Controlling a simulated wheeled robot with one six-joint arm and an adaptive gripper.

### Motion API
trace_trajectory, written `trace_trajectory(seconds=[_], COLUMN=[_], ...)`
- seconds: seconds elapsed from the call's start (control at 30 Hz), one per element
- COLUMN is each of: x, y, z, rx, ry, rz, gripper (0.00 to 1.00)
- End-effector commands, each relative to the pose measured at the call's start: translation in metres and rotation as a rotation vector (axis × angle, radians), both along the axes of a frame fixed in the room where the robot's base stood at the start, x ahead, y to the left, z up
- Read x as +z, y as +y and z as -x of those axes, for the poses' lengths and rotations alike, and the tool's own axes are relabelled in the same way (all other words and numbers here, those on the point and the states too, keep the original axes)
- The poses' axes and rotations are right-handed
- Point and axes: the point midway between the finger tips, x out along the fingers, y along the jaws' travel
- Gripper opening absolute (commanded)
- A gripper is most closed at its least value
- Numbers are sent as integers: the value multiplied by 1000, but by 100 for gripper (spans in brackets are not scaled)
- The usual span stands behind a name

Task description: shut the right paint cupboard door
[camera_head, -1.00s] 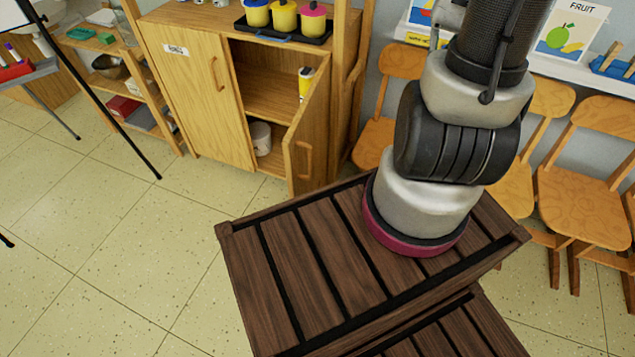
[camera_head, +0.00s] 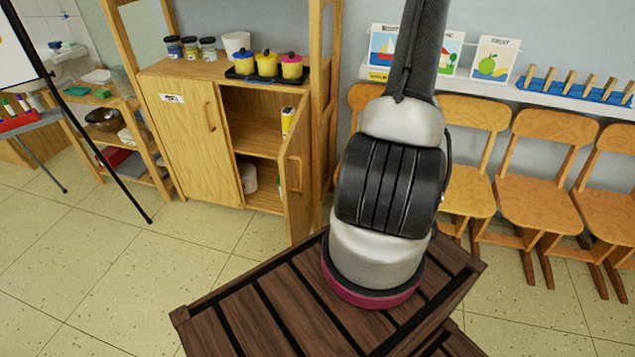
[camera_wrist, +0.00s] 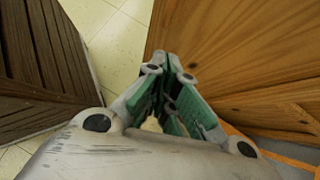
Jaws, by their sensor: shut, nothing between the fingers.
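The paint cupboard (camera_head: 187,135) stands at the back wall in the head view. Its left door is closed. Its right door (camera_head: 297,195) stands open, swung out towards me, with a wooden handle (camera_head: 296,172) on its face. In the wrist view my gripper (camera_wrist: 168,72) has green finger pads brought together, with nothing held. A large orange-brown wooden panel (camera_wrist: 245,45) lies close beside the fingers on the right, probably this door; I cannot tell whether they touch it. My gripper is out of sight in the head view.
A yellow bottle (camera_head: 288,121) and a white tub (camera_head: 248,178) stand on the cupboard's shelves. A black tray (camera_head: 240,75) with paint pots is on top. Chairs (camera_head: 540,190) line the wall to the right. An easel leg (camera_head: 100,150) stands left. Tiled floor (camera_head: 90,260) in front is clear.

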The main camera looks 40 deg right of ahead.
Motion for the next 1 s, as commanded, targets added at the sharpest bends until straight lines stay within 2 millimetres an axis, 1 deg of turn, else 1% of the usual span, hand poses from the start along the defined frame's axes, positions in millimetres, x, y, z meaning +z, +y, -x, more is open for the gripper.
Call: trace_trajectory(seconds=[0.17, 0.57, 0.7, 0.8, 1.0], x=[-13, -72, -71, -71, -71], y=[11, 60, 78, 86, 92], z=[-6, -38, -51, -56, -60], rx=[-1, 2, 3, 1, 1], ry=[7, 6, 6, 6, 5], rz=[-5, -4, -2, -2, -1], gripper=[0, 0, 0, 0, 0])
